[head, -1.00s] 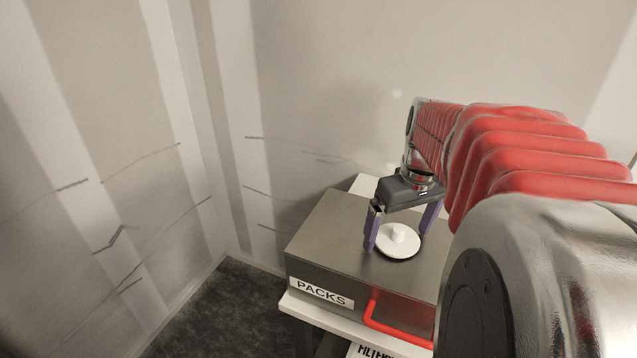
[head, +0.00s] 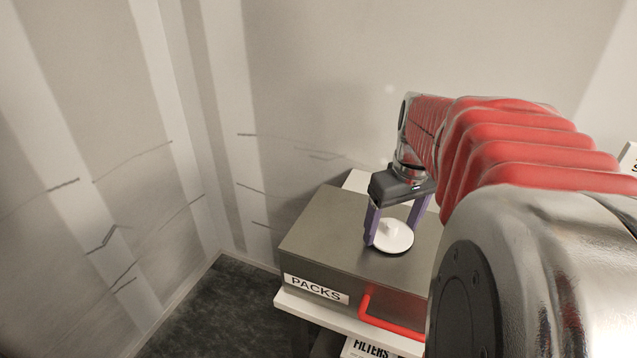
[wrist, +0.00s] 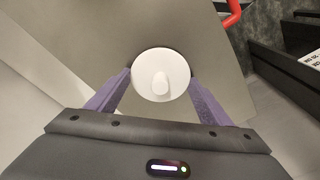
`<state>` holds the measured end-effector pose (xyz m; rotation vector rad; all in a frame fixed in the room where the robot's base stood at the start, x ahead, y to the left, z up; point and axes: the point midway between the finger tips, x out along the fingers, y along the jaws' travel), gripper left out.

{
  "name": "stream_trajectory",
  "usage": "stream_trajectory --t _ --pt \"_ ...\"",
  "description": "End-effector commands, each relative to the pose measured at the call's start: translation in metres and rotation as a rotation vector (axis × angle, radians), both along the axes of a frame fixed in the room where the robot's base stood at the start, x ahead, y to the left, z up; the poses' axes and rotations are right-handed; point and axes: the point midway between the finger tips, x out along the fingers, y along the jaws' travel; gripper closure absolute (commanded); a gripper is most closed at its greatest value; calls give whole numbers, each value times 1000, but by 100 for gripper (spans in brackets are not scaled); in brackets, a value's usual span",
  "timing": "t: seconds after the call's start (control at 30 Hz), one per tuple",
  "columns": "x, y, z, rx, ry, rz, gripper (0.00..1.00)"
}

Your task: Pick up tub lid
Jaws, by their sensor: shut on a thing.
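The tub lid is a round white disc with a raised knob in its middle; in the head view the tub lid (head: 401,244) is at the top of the grey PACKS box. My gripper (head: 391,234) points down with its purple fingers on opposite sides of the lid. In the wrist view the tub lid (wrist: 146,88) sits between the fingertips of my gripper (wrist: 160,80), which is shut on its rim. The knob points up toward the wrist camera. I cannot tell whether the lid touches the box top or is slightly above it.
The grey PACKS box (head: 322,236) has a red handle (head: 385,318) on its front and stands on a white shelf (head: 300,305). Walls stand close behind and to the left. Dark floor (head: 205,310) is open at lower left.

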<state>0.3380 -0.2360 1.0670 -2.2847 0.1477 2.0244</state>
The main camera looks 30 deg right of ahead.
Motion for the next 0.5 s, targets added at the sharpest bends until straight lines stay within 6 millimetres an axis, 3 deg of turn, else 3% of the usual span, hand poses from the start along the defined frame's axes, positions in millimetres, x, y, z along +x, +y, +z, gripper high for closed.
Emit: stream_trajectory --t 0.33,0.5 --pt "0 0 4 -1 -1 0 48" --pt "1 -1 20 -2 -3 1 48"
